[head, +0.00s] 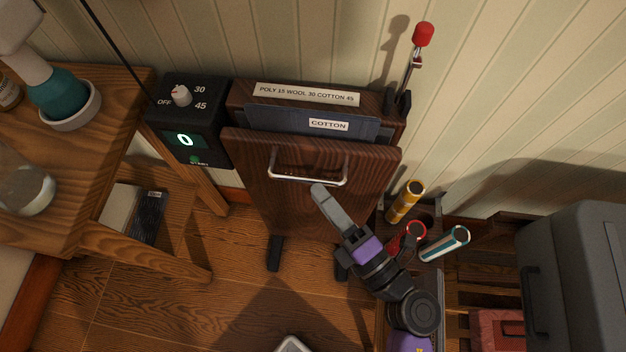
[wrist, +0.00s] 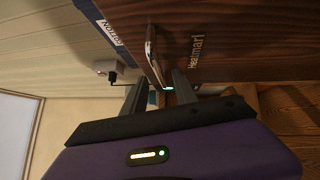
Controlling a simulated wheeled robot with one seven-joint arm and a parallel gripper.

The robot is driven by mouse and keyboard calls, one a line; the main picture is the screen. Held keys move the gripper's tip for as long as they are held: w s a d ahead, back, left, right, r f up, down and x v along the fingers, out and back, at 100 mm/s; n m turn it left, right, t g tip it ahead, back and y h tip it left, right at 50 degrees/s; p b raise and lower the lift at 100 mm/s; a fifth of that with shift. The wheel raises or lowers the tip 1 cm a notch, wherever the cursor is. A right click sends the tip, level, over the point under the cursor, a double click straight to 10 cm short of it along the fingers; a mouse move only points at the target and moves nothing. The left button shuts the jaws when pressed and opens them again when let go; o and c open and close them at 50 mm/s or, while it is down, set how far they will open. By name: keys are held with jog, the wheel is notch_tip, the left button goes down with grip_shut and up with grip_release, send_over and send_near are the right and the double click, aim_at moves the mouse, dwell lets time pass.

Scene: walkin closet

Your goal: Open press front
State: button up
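The press (head: 385,108) is dark wood and stands against the wall. Its front (head: 265,200) is a wooden panel with a metal bar handle (head: 285,180). Dark blue cloth (head: 275,122) labelled COTTON shows between the front's top edge and the back board. My gripper (head: 320,190) is at the lower right part of the handle in the head view. In the wrist view my gripper (wrist: 157,92) has its fingers apart, with the handle (wrist: 151,55) reaching toward the space between them. I cannot tell whether they touch it. The front (wrist: 230,40) also fills the upper right there.
A control box (head: 185,120) with a dial and a display reading 0 is left of the press. A red-knobbed lever (head: 422,38) stands up at its right. A wooden table (head: 125,100) is at left. Coloured cylinders (head: 405,200) and a grey case (head: 580,270) are at right.

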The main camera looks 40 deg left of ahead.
jog(key=x, duration=0.3)
jog(key=shift+a, duration=0.15)
grip_shut()
dwell(1.4)
